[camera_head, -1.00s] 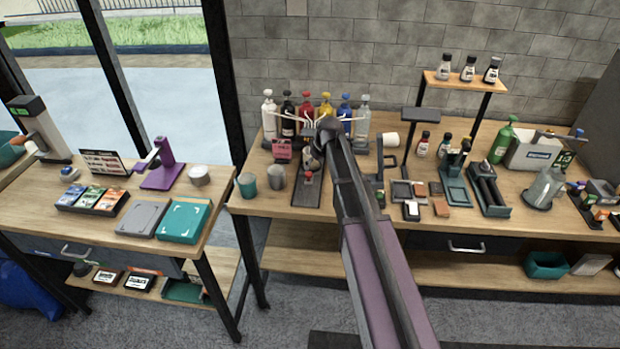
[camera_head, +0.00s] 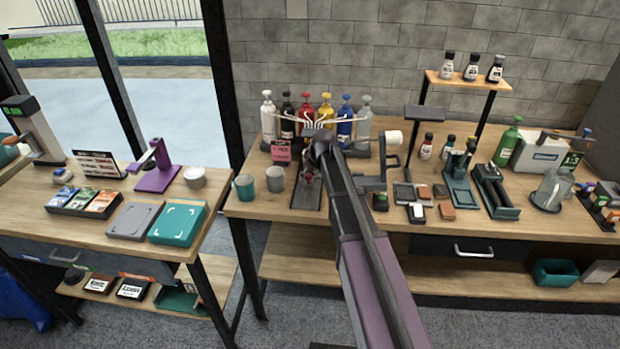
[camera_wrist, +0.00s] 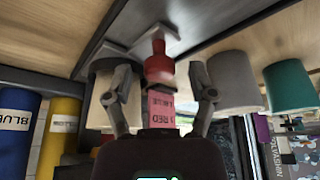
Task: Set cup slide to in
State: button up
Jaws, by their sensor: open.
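The cup slide shows as a dark flat track (camera_head: 305,198) on the right-hand bench, in front of the row of pump bottles. Its red knob (camera_wrist: 158,66) stands out between my fingers in the wrist view, which is upside down. My gripper (camera_wrist: 160,80) is open, with one finger on each side of the knob and gaps showing; I cannot tell if either touches it. In the head view my gripper (camera_head: 313,168) is low over the slide, and my arm hides part of the track.
A grey cup (camera_head: 275,179) and a teal cup (camera_head: 245,187) stand just left of the slide. A pink card (camera_head: 281,150) and several coloured pump bottles, including a yellow one (camera_head: 326,108), stand behind it.

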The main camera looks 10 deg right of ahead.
dwell(0.3)
grip_shut()
jog(key=shift+w+d, duration=0.2)
jog(key=shift+w, duration=0.5)
jog(key=shift+w+d, duration=0.25)
jog(key=shift+w, duration=0.45)
jog(key=shift+w+d, duration=0.2)
jog(key=shift+w, duration=0.5)
grip_release()
jog(key=shift+w, duration=0.1)
